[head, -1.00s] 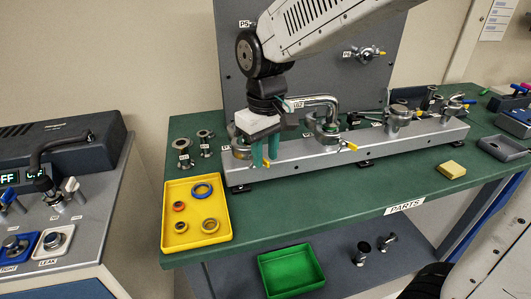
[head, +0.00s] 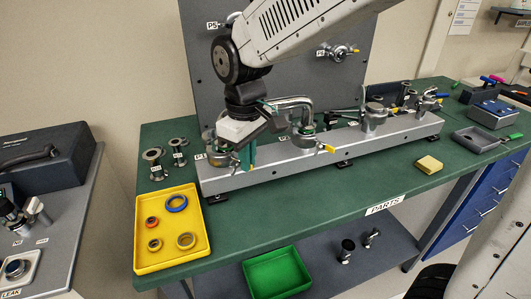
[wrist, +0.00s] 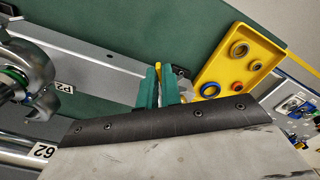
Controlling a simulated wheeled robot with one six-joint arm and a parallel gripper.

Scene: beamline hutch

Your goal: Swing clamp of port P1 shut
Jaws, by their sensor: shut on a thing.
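Port P1 is at the left end of the grey rail (head: 285,166), and its clamp (head: 218,150) shows partly in the head view. My gripper (head: 247,156) points down just right of it, with its green fingers low over the rail. In the wrist view my gripper (wrist: 157,88) is shut on a thin yellow-tipped lever (wrist: 159,68), which appears to be the clamp's handle. The fingers and wrist hide much of the clamp, so I cannot tell how far it is swung.
A bent metal pipe (head: 290,103) and the P2 clamp (head: 305,140) stand close right of my gripper. A yellow tray (head: 148,258) with several rings lies at front left. A yellow block (head: 428,165) lies farther right.

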